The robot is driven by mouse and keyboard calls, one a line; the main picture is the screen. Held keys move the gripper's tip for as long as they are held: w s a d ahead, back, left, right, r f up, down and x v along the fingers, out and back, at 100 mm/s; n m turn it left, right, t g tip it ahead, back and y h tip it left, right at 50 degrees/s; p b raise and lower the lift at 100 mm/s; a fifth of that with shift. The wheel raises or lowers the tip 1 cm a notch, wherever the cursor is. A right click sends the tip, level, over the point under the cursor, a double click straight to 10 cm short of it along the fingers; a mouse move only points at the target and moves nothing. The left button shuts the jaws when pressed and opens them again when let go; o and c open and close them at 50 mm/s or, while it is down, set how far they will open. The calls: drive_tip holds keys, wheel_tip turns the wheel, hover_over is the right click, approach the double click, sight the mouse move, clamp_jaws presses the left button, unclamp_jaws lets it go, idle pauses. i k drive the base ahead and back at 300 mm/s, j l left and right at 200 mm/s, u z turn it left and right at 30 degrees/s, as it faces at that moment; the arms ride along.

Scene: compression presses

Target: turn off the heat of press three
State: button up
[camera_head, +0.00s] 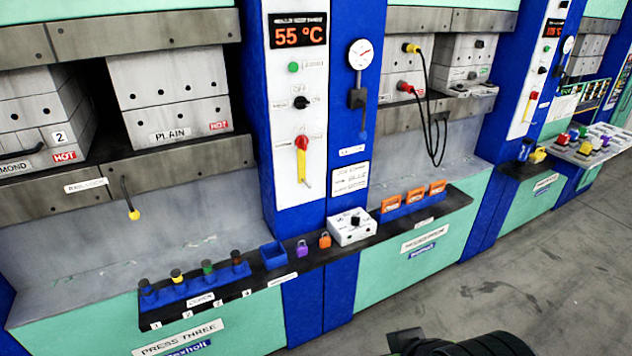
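Press three, named by the label (180,338) on its green front, fills the left of the head view. On the white control panel (288,150) at its right, a display (298,31) reads 55 °C. Below it are a lit green lamp (293,67), a black rotary knob (301,102) with small labels around it, and a red-and-yellow switch handle (301,158) pointing down. The small labels are too blurred to read, and I cannot tell the knob's setting for sure. A black part of my arm shows at the bottom edge; my gripper's fingers are not seen.
Blocks marked HOT sit in the press. Another press with hanging cables stands right. Grey floor (520,270) is clear at right.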

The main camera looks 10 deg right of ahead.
sight(302, 101)
drive_tip(key=i+u, duration=0.55)
drive_tip(key=u, duration=0.15)
drive_tip(key=i+l+u, duration=0.2)
drive_tip(key=u, duration=0.3)
drive_tip(key=i+z, duration=0.15)
